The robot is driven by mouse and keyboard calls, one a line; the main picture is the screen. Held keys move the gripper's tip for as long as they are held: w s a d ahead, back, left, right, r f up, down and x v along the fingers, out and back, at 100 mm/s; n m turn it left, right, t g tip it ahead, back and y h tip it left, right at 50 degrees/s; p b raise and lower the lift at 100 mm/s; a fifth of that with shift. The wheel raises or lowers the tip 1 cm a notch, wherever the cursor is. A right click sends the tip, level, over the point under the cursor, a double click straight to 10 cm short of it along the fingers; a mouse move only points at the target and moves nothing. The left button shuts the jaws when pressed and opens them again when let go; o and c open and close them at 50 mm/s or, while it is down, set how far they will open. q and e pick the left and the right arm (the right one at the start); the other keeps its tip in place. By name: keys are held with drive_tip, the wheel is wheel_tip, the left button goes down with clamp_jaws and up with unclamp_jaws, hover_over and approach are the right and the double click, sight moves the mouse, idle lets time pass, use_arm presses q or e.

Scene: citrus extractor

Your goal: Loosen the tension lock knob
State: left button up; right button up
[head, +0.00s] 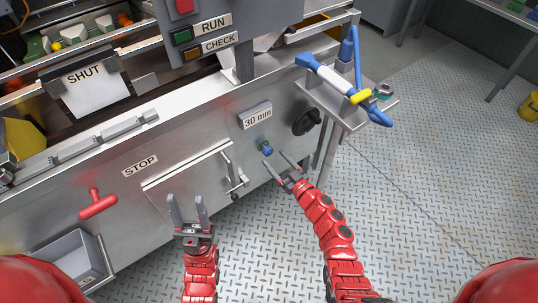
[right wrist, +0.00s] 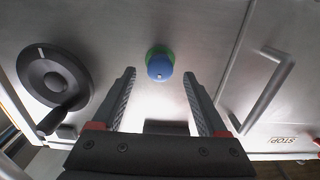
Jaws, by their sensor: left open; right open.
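A small blue knob (head: 265,147) with a green ring behind it sticks out of the steel front panel, below the 30 mm plate (head: 256,115). I take it for the tension lock knob. In the right wrist view the knob (right wrist: 159,66) lies ahead, between the two fingers and apart from both. My right gripper (head: 276,158) is open and empty, its fingertips just short of the knob and pointing at the panel. My left gripper (head: 187,198) is open and empty, lower left, in front of the panel door.
A black handwheel (head: 306,121) sits right of the knob. A door with a metal handle (head: 235,174) is on the left. A red lever (head: 98,205) stands out further left. A side shelf (head: 320,97) holds a blue-and-white tool.

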sight(270, 154)
drive_tip(key=shift+b+x, duration=0.6)
drive_tip(key=shift+x, duration=1.65)
clamp_jaws()
